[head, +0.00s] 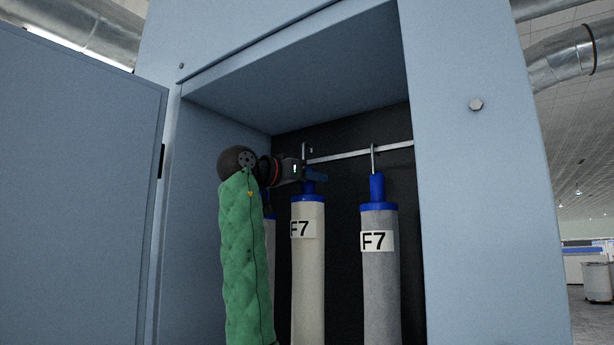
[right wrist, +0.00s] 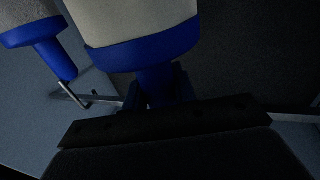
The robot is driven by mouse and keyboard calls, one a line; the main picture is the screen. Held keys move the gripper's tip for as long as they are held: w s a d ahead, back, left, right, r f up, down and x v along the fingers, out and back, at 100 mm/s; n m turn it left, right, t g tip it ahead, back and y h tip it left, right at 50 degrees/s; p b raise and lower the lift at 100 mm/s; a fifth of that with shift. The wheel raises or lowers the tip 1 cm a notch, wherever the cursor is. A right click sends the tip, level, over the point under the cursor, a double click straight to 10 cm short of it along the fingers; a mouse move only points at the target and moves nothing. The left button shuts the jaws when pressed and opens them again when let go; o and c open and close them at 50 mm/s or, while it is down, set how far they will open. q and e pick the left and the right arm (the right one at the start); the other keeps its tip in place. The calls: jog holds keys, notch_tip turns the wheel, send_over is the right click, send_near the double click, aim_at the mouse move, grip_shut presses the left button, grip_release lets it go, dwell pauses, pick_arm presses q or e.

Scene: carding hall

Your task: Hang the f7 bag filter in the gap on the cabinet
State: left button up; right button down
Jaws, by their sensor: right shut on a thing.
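The cream F7 bag filter (head: 308,265) hangs upright inside the open cabinet (head: 300,70). My right gripper (head: 314,175) comes in from the left and is shut on its blue neck, just under the rail (head: 350,155). A metal hook (head: 304,149) stands at rail height above the gripper; I cannot tell whether it rests on the rail. In the right wrist view the filter's blue collar (right wrist: 145,48) and neck sit between the fingers. My left gripper is not in view.
A grey F7 filter (head: 380,270) hangs from the rail on the right. Another filter (head: 270,250) is mostly hidden behind my right arm on the left. The open cabinet door (head: 75,190) stands at the left; the right front panel (head: 480,200) bounds the opening.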

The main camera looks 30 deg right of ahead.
jog(key=shift+w+d+p, duration=0.2)
jog(key=shift+d, duration=0.35)
jog(key=shift+w+d+p, duration=0.2)
jog(key=shift+d, duration=0.3)
jog(key=shift+f+b, duration=1)
jog(key=shift+f, duration=0.15)
jog(key=c, duration=1)
grip_release()
jog(key=shift+c, duration=0.2)
jog(key=shift+f, duration=0.1)
